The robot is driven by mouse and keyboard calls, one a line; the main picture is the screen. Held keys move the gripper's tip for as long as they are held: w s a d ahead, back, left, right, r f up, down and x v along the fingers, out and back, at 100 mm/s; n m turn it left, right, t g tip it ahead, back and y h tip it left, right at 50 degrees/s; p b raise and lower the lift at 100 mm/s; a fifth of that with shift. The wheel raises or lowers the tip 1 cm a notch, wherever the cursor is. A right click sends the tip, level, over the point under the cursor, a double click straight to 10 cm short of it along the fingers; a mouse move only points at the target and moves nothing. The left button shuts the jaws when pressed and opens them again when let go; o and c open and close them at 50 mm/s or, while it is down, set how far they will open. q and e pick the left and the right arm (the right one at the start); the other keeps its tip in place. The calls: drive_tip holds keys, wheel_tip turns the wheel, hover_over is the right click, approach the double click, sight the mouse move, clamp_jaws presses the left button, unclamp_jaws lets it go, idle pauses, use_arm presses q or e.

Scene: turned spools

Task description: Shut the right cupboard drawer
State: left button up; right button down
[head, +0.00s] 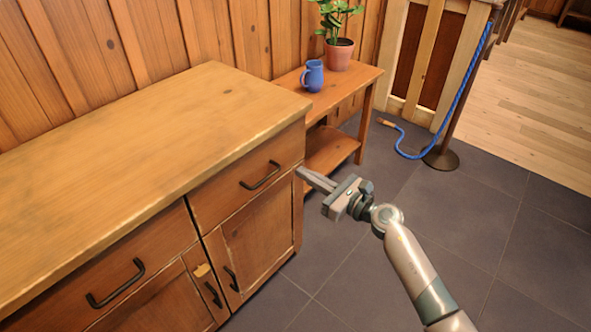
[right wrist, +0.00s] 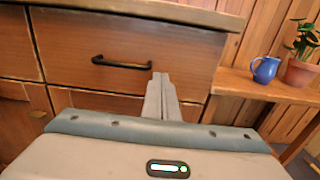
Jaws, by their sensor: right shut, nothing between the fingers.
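The cupboard's right drawer (head: 235,187) has a wooden front with a black bar handle (head: 262,177). Its front looks about level with the cupboard face; a small gap I cannot rule out. In the right wrist view the same drawer front (right wrist: 75,60) fills the middle, its handle (right wrist: 122,63) just left of my fingertips. My right gripper (head: 301,171) is shut and empty, its fingers pointing at the right end of the drawer front. It also shows in the right wrist view (right wrist: 161,77). Whether the tips touch the front I cannot tell. My left gripper is not in view.
The left drawer (head: 95,320) and the doors below have black handles. A side table (head: 345,82) with a blue jug (head: 312,76) and potted plant (head: 339,54) stands beyond the cupboard. A post with blue rope (head: 441,158) stands farther right. Tiled floor around my arm is clear.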

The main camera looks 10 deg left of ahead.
drive_tip(key=v, duration=0.6)
idle(0.4)
drive_tip(key=shift+s+r, duration=0.1)
